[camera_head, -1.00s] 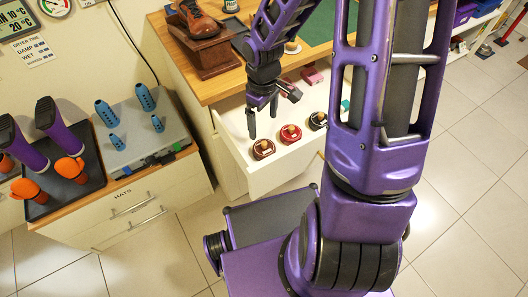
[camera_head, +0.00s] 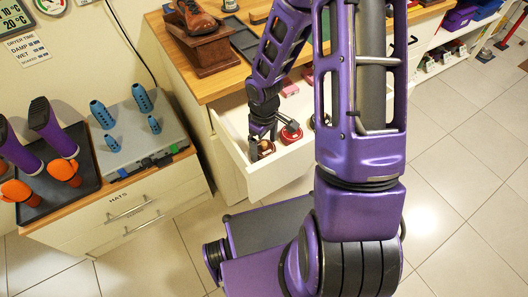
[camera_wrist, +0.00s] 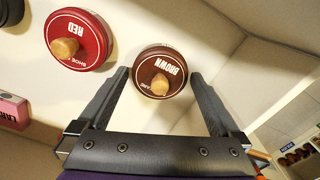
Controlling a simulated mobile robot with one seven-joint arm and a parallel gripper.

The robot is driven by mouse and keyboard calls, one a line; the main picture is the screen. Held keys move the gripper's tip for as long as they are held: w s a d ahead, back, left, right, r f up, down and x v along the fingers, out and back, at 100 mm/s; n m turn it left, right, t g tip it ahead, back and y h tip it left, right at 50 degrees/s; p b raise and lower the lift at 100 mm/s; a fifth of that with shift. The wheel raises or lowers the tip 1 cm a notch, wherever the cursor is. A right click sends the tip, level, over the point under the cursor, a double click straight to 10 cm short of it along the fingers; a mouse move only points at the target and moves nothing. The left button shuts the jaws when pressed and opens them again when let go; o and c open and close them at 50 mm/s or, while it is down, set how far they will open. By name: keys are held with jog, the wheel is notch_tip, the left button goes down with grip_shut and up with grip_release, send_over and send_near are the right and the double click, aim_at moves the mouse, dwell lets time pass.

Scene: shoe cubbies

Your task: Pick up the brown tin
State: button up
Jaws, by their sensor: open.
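The brown tin (camera_wrist: 161,64) is a round, dark brown tin with a wooden knob and the word BROWN on its lid. In the wrist view it sits between the tips of my open gripper (camera_wrist: 160,80), with a finger on each side. I cannot tell whether the fingers touch it. In the head view my gripper (camera_head: 262,138) reaches down into the open white drawer, over the brown tin (camera_head: 265,150), which the fingers partly cover.
A red tin (camera_wrist: 90,38) stands close beside the brown one, also visible in the head view (camera_head: 291,134). A pink box (camera_wrist: 12,110) lies farther along the drawer. The drawer's front wall (camera_head: 290,170) rises near my gripper.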

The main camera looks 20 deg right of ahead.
jog(key=c, duration=1.2)
jog(key=shift+r, duration=0.15)
